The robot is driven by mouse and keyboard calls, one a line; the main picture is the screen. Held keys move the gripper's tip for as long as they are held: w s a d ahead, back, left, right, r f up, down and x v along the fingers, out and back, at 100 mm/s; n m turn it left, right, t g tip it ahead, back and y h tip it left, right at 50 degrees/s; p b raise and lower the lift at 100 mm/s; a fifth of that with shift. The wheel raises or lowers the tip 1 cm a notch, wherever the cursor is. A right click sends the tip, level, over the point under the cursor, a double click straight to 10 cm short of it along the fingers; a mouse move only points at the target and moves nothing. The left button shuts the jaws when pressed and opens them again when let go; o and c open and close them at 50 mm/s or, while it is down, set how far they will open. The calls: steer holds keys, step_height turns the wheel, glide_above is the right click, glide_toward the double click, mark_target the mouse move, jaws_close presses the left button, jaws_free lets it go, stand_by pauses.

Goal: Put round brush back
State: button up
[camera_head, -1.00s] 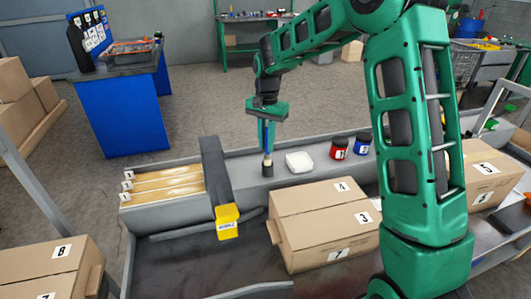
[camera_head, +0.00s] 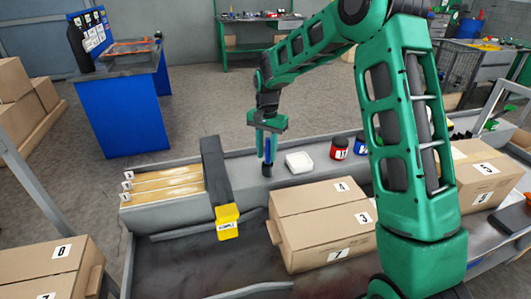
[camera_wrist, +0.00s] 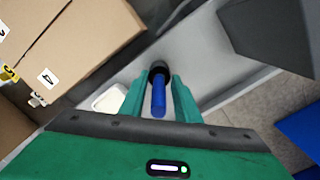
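The round brush (camera_head: 268,150) shows as a blue handle, upright, its lower end at a small dark cup-like holder (camera_head: 267,170) on the grey shelf. The brush's blue handle (camera_wrist: 158,104) is also in the wrist view, with the dark holder (camera_wrist: 158,68) at its far end. My gripper (camera_head: 266,148) is above the shelf, its fingers pointing down on both sides of the handle. In the wrist view, gaps show between the handle and my gripper's fingers (camera_wrist: 159,88), so it looks open around the brush. The bristles are hidden.
A white dish (camera_head: 299,162) stands just right of the brush. Red (camera_head: 339,149) and blue (camera_head: 361,146) jars stand further right. A cardboard box (camera_head: 322,225) is in front. A grey upright divider (camera_head: 216,172) with a yellow tag (camera_head: 228,222) is close on the left.

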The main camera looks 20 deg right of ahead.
steer(key=shift+r, duration=0.1)
step_height(320, 180, up, 12)
steer(key=shift+w+d, duration=0.1)
steer(key=shift+w, duration=0.05)
stand_by(0.6)
steer(key=s+d+r+n+h, duration=0.1)
steer(key=s+d+r, duration=0.1)
steer(key=s+d, duration=0.75)
steer(key=s+d+r, duration=0.2)
steer(key=s+d, duration=0.4)
steer(key=s, duration=0.6)
steer(key=s+d+f, duration=0.1)
steer(key=s+f, duration=0.1)
steer(key=s, duration=0.8)
steer(key=s+d+f+n+y, duration=0.1)
steer(key=s+f, duration=0.2)
steer(key=s, duration=0.8)
steer(key=shift+s+f+n, duration=0.3)
